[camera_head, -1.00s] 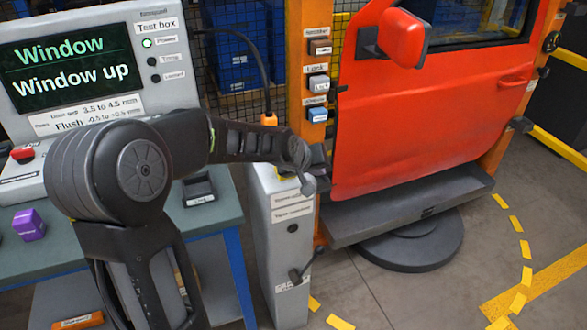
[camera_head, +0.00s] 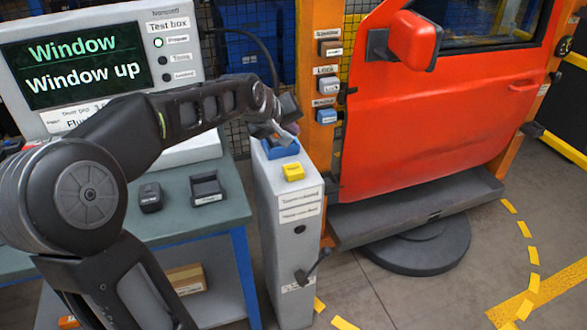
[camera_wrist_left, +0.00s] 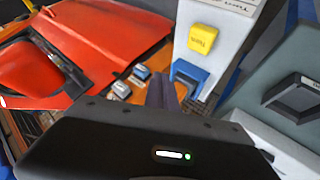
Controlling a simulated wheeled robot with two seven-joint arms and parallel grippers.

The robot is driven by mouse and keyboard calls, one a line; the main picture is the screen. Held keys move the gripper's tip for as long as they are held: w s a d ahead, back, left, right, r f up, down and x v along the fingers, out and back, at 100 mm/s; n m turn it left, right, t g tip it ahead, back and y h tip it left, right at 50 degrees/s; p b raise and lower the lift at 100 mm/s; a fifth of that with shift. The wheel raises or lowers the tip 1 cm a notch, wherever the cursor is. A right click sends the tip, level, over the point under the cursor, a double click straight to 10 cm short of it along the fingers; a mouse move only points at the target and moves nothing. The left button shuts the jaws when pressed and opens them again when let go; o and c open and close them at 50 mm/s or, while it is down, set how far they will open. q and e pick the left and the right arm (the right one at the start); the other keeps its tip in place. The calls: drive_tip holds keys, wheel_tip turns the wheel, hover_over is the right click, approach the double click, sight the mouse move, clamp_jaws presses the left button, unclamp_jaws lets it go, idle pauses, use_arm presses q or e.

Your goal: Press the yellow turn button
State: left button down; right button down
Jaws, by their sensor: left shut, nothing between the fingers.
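The yellow turn button (camera_head: 293,172) sits on top of a grey pedestal (camera_head: 292,238), in front of the door. It also shows in the left wrist view (camera_wrist_left: 203,40), with lettering on it. My left gripper (camera_head: 284,135) is shut and empty. It is just behind the yellow button, over or at a blue piece (camera_head: 281,150) on the same pedestal top; I cannot tell if it touches. In the left wrist view, the dark fingers (camera_wrist_left: 163,93) end beside the blue piece (camera_wrist_left: 189,77), apart from the yellow button. My right gripper is not in view.
A red car door (camera_head: 425,120) stands on a dark turntable base (camera_head: 415,245) right of the pedestal. An orange post (camera_head: 322,60) carries several buttons. A bench (camera_head: 215,225) with a test box (camera_head: 90,65) stands at left; its screen reads "Window up".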

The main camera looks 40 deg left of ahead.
sight(292, 171)
use_arm(q)
drive_tip(key=shift+f+b, duration=3.45)
drive_tip(key=shift+f, duration=0.95)
drive_tip(key=shift+f+b, duration=0.35)
drive_tip(key=shift+f, duration=0.1)
drive_tip(key=shift+f+b, duration=0.45)
drive_tip(key=shift+f, duration=0.05)
drive_tip(key=shift+r, duration=0.1)
drive_tip(key=shift+r+p, duration=0.8)
drive_tip(key=shift+r, duration=0.05)
drive_tip(key=shift+r+p, duration=2.05)
drive_tip(key=shift+r, duration=0.45)
